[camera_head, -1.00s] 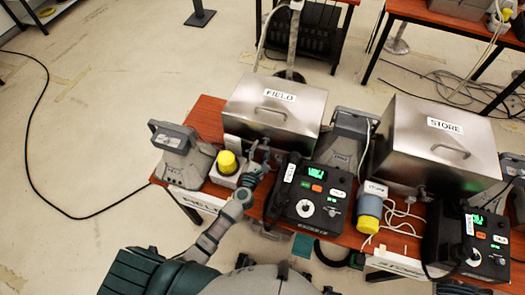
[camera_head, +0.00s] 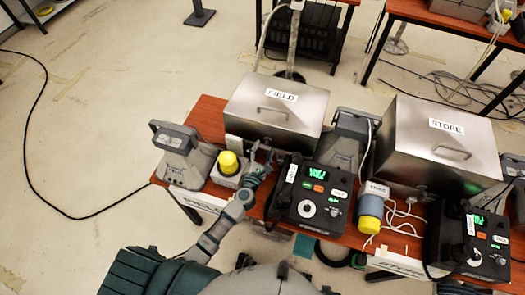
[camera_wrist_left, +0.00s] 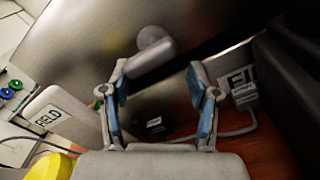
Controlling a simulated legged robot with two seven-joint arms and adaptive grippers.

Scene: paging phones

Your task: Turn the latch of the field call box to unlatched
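The field call box (camera_head: 300,103) is a steel box with a FIELD label and a lid handle, on the red-brown table. In the left wrist view, its front (camera_wrist_left: 75,55) fills the upper picture, with a grey latch (camera_wrist_left: 150,57) on a round pivot. The latch lever slants down to the left. My left gripper (camera_wrist_left: 158,80) is open, its blue-padded fingers apart just below the latch. The lever's lower end is close to the left fingertip; I cannot tell whether they touch. In the head view the left gripper (camera_head: 262,155) is at the box's front and hides the latch area. My right gripper is not in view.
A yellow-topped device (camera_head: 228,164) stands left of the gripper. A FIELD phone console (camera_head: 313,195) stands close on its right. Further right are a yellow-ended grey cylinder (camera_head: 369,212) and the STORE box (camera_head: 440,130). The floor at left is mostly clear.

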